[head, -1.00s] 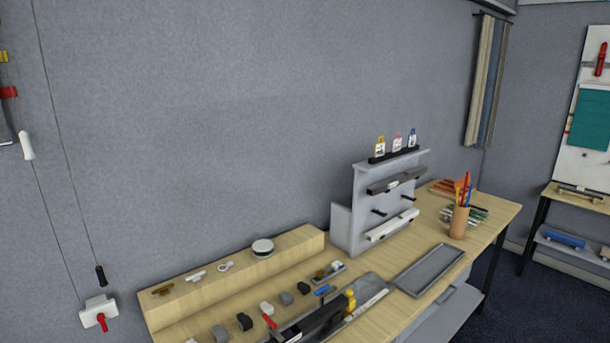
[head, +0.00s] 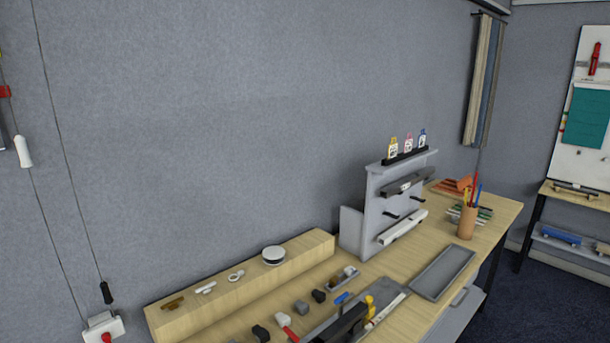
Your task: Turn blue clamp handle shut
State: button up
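A small blue piece (head: 342,297), which looks like the blue clamp handle, lies low on the long table, just left of a grey tray with a dark bar. It is too small to tell whether it is turned open or shut. A red handle (head: 285,321) sits to its lower left, and a yellow piece (head: 369,303) sits to its right by the dark bar (head: 342,323). My gripper does not show in the head view.
A raised wooden step (head: 240,285) runs along the wall with small fittings on it. A grey shelf stand (head: 376,217), an empty grey tray (head: 442,272) and a pencil cup (head: 466,222) stand farther right.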

aim_at(342, 300)
jog(key=k+j, duration=0.1)
jog(key=i+l+u, duration=0.15)
jog(key=i+l, duration=0.15)
jog(key=i+l+u, duration=0.35)
jog(key=i+l, duration=0.15)
jog(key=l, duration=0.25)
jog(key=i+l+u, duration=0.15)
jog(key=l, duration=0.25)
